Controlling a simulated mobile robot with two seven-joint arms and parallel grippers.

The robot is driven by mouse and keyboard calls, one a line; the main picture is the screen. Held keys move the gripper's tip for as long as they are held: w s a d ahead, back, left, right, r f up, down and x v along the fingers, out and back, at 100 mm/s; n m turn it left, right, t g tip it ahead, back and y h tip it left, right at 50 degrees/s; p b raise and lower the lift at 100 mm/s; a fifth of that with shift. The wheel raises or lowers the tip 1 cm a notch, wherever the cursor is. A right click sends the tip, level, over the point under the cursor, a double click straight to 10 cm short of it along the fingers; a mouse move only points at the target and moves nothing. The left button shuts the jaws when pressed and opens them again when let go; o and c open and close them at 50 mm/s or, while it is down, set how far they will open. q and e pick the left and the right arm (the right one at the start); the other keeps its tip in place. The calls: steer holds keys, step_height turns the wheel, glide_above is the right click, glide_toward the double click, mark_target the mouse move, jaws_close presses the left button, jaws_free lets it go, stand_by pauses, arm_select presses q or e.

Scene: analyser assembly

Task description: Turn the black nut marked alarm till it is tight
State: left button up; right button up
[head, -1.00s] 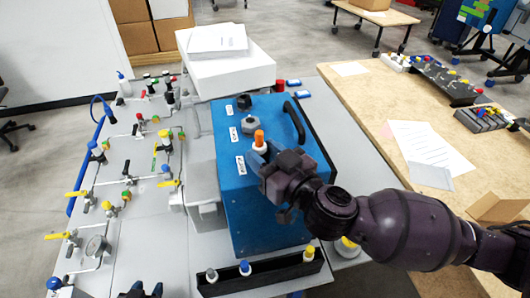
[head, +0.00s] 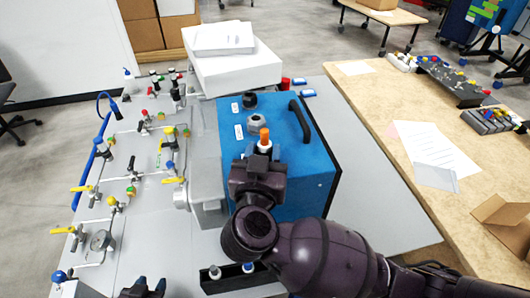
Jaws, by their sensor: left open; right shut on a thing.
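The blue box (head: 298,180) stands on the grey bench. An orange-topped white part (head: 264,139) stands upright on its top. My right gripper (head: 259,163) is shut at the base of this part, apparently on the black nut there, but the nut and the jaws' contact are hidden by the gripper. A separate black knob-like nut (head: 249,99) and a grey hex nut (head: 256,122) sit further back on the box, apart from the gripper. The label writing is too small to read. My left gripper (head: 143,287) is open and empty at the bottom edge.
A black handle (head: 299,121) rises on the box's right side. A black rack (head: 232,284) with capped parts lies in front, partly behind my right arm. Pipes with yellow valves (head: 88,189) fill the left. A white box (head: 233,68) stands behind. The bench is clear to the right.

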steer(key=shift+a+m+h, duration=0.1)
steer(key=shift+m+h, duration=0.4)
steer(key=shift+h, duration=0.2)
steer(key=o, duration=0.9)
steer(key=shift+o, duration=0.2)
steer(key=b+v, duration=0.1)
steer(key=v, duration=0.9)
steer(key=shift+s+a+r, duration=0.15)
steer(key=shift+s+a, duration=0.05)
steer(key=shift+s, duration=0.1)
